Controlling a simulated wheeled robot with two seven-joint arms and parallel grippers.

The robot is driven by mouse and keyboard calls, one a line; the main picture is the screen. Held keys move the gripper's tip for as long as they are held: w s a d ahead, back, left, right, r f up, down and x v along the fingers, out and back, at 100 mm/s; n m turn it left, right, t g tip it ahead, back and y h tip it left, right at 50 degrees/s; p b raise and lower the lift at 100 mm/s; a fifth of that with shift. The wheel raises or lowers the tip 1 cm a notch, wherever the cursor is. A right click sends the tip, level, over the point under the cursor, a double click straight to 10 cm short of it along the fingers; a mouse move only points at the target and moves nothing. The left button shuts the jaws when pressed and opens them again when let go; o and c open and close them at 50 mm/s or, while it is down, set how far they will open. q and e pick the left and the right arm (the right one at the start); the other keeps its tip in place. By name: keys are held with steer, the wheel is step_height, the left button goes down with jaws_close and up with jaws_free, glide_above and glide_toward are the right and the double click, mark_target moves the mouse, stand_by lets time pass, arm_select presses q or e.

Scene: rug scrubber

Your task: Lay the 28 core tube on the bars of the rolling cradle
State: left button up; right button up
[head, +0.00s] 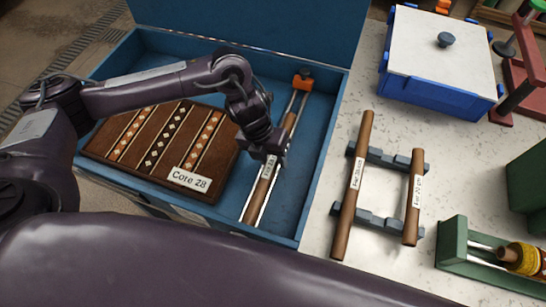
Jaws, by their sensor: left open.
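The brown core tube (262,191) with a white label lies along the pale metal bars of the rolling cradle (301,81) inside the blue box. The label is partly hidden by my gripper and seems to read "For 28". The cradle's bars show on both sides of the tube, with an orange piece at its far end. My left gripper (264,151) is open, low over the tube's middle, with its fingers at the tube's sides. I cannot tell whether the fingers touch it. My right gripper is not in view.
A patterned rug (160,147) with a "Core 28" card (191,182) lies left in the blue box (309,198). Two labelled tubes (346,219) (413,194) rest on grey holders (376,220). A blue lidded crate (440,70) and a green stand (452,244) stand at right.

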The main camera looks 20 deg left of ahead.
arm_select(q)
steer(key=v, duration=0.7)
steer(key=shift+a+r, duration=0.2)
steer(key=shift+r, duration=0.15)
